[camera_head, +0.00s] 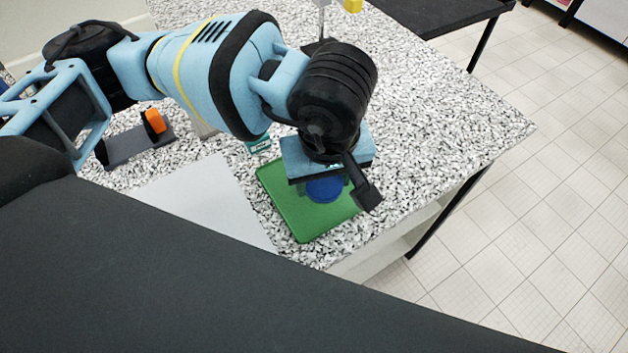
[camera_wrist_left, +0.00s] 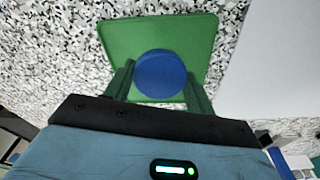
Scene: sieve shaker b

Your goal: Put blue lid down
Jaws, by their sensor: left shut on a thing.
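The round blue lid (camera_head: 324,189) shows in the head view just under my left gripper (camera_head: 330,187), over the green mat (camera_head: 290,207). In the left wrist view the blue lid (camera_wrist_left: 161,75) sits between the two green fingers of my left gripper (camera_wrist_left: 160,84), over the green mat (camera_wrist_left: 125,38). The gripper is shut on the lid. I cannot tell whether the lid touches the mat. My gripper hides part of the lid and mat in the head view. My right gripper is not in view.
A light grey panel (camera_head: 205,202) lies left of the green mat on the speckled table (camera_head: 430,110). A dark grey item with an orange part (camera_head: 155,121) stands further left. The table's front edge is close to the mat. The table's right side is clear.

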